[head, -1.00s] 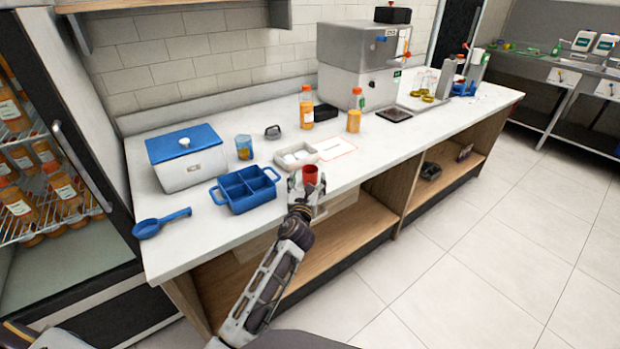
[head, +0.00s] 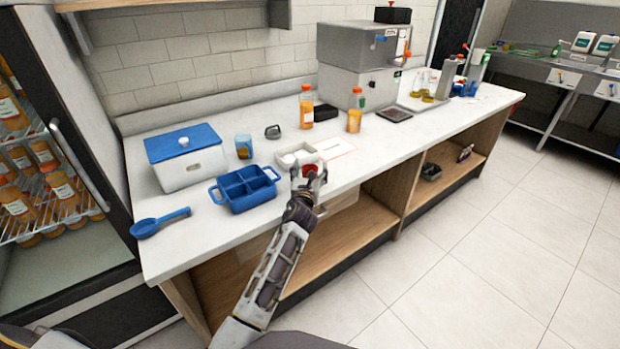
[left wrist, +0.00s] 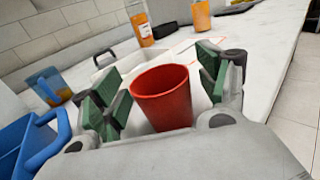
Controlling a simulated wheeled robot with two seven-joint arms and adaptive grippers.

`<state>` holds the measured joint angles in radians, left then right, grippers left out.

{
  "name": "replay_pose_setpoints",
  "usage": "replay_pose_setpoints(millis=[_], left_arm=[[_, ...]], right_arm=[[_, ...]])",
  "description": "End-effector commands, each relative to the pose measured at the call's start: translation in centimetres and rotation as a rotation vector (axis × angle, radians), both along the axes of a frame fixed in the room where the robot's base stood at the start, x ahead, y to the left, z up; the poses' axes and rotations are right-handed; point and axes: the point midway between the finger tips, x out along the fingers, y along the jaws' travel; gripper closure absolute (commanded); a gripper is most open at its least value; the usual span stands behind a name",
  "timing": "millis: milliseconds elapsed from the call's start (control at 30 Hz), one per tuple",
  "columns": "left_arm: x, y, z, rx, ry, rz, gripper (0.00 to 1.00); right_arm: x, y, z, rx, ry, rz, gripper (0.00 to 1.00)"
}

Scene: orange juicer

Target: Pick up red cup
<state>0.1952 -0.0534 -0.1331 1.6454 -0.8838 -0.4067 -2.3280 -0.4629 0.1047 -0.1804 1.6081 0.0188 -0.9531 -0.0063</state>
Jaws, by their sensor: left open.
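The red cup (head: 310,170) stands near the counter's front edge, mostly hidden behind my left gripper (head: 307,176) in the head view. In the left wrist view the red cup (left wrist: 162,97) is upright, with its open rim facing up. My left gripper (left wrist: 158,90) is open, with its green-padded fingers on either side of the cup. My right gripper is not in view.
A white tray (head: 283,161) lies just behind the cup. A blue divided bin (head: 235,203) is to its left, with a blue cup (head: 244,147) farther back. The counter (head: 380,150) is clear to the right.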

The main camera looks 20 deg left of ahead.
Motion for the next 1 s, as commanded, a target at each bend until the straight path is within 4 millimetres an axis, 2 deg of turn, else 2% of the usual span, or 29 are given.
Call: replay_pose_setpoints(millis=[367,667,1000], left_arm=[[-0.03,-0.02,0.00,-0.001,0.000,0.000,0.26],[-0.04,-0.02,0.00,-0.001,0.000,0.000,0.61],[-0.04,-0.02,0.02,0.000,0.000,0.000,0.64]], right_arm=[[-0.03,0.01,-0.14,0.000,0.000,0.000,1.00],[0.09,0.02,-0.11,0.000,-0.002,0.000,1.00],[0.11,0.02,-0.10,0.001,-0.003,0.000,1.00]])
